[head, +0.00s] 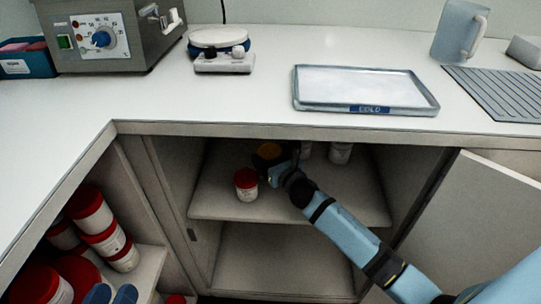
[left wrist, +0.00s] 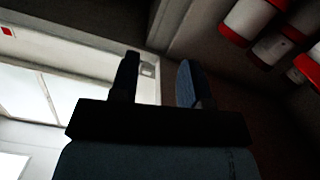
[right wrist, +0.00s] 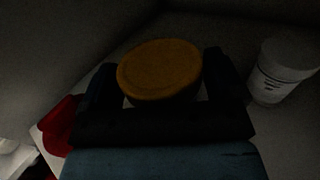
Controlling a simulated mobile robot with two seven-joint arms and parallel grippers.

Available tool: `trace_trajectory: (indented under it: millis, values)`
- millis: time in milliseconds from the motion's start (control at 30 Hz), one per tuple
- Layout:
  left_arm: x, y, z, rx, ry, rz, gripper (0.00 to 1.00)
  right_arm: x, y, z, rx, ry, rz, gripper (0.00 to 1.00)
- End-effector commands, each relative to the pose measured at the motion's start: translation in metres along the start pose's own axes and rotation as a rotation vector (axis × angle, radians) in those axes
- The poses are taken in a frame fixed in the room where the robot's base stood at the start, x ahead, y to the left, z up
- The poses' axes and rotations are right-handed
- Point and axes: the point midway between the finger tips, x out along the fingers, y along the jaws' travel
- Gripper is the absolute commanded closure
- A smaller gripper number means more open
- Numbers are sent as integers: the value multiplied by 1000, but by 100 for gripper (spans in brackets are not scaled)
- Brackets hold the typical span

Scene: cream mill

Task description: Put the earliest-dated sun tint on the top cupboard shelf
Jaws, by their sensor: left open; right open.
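An orange-lidded tub (head: 268,151) stands toward the back of the top cupboard shelf (head: 330,205). My right gripper (head: 284,170) is at it; in the right wrist view the open fingers sit either side of the orange lid (right wrist: 160,70). I cannot tell whether they touch it. A white tub with a red lid (head: 246,188) stands nearer the shelf front, left of the gripper. White tubs (head: 340,154) stand further right at the back. No dates are legible. My left gripper (head: 111,294) is open and empty, low at the left, below stacked red-lidded tubs (head: 103,238).
The cupboard's lower shelf (head: 280,262) looks empty. Its door (head: 490,220) stands open at right. On the counter are a metal tray labelled COLD (head: 360,86), a scale (head: 222,62), a grey machine (head: 110,45), a jug (head: 458,32) and a ribbed mat (head: 500,92).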

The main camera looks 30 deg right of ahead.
Motion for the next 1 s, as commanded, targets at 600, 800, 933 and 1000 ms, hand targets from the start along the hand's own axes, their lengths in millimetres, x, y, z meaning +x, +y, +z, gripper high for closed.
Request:
trace_trajectory:
  millis: [600, 800, 933, 1000]
  values:
    - [-3, 5, -38, -1, 123, -13, 57, -110, 0, -1, 0, 3, -1, 12]
    - [-4, 6, -38, -2, 131, -14, 57, -116, 0, -1, 0, 2, -1, 12]
    - [-4, 6, -37, -2, 128, -14, 57, -116, 0, -1, 0, 2, -1, 12]
    - [-4, 5, -36, -2, 126, -14, 57, -116, 0, -1, 0, 2, -1, 12]
